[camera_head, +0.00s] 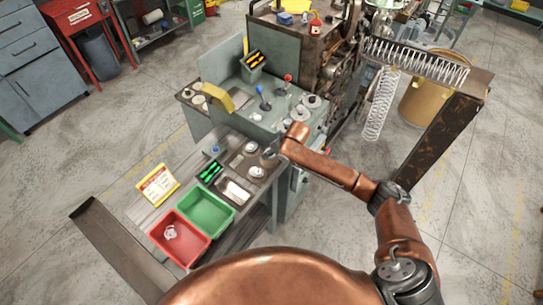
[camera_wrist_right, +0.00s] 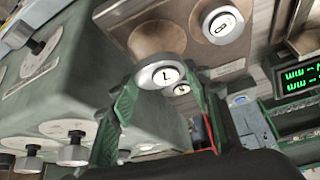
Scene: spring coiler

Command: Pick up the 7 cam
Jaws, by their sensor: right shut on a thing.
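My left gripper is not in view.
Another cam (camera_wrist_right: 222,24) sits beside it; a cam also shows in the head view (camera_head: 256,172). A green bin (camera_head: 207,210) and a red bin (camera_head: 180,238) holding a pale item stand at front left. The green machine panel (camera_head: 225,115) with levers and discs rises behind.

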